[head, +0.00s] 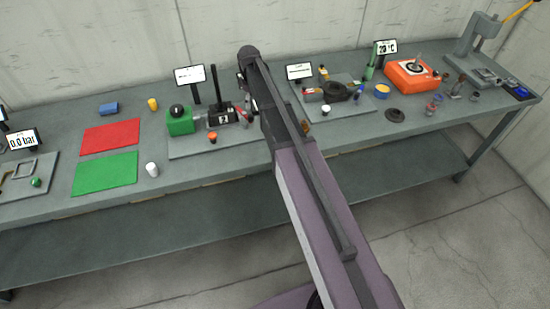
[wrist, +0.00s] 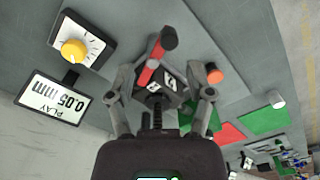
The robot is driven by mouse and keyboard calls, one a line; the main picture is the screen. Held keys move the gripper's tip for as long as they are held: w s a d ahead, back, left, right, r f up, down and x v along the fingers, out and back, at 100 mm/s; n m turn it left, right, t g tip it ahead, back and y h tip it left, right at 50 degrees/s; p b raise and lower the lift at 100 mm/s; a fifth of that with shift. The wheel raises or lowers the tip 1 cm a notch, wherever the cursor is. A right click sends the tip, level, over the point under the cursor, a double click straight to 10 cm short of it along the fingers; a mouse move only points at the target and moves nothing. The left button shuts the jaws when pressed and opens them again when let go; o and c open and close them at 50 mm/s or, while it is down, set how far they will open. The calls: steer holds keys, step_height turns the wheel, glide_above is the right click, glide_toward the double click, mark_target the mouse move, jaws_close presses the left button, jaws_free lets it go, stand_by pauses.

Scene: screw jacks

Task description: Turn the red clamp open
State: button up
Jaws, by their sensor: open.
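The red clamp part (wrist: 146,76) shows in the wrist view as a red bar beside a dark block with white labels. In the head view red parts (head: 243,119) show just left of my arm, beside the black block (head: 222,117). My gripper (wrist: 160,96) is open, its two fingers apart on either side of the block in the wrist view. I cannot tell its height or whether it touches anything.
An orange-topped piece (wrist: 214,75) stands close to the right finger. A yellow knob (wrist: 73,51) and a "PLAY 0.05 mm" display (wrist: 54,99) are to the left. A green block (head: 181,122) stands left of the black block. Red (head: 110,136) and green mats lie farther left.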

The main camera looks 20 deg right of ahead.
steer(key=shift+r+p, duration=3.1)
steer(key=shift+r, duration=0.35)
steer(key=s+f+m+b, duration=0.3)
steer(key=s, duration=0.6)
steer(key=s+f+m+b, duration=0.3)
steer(key=s+f+b, duration=0.1)
steer(key=s, duration=0.5)
steer(key=s+f+m+b, duration=0.3)
steer(key=s, duration=0.7)
steer(key=shift+d+f+m+b, duration=0.3)
steer(key=shift+d, duration=0.1)
step_height(320, 180, up, 10)
steer(key=n+p, duration=0.7)
steer(key=p, duration=0.3)
glide_above(251, 116)
steer(key=shift+r, duration=0.15)
steer(key=shift+f, duration=0.25)
step_height(251, 116, down, 13)
steer(key=b, duration=1.3)
steer(key=shift+f, duration=0.15)
jaws_close()
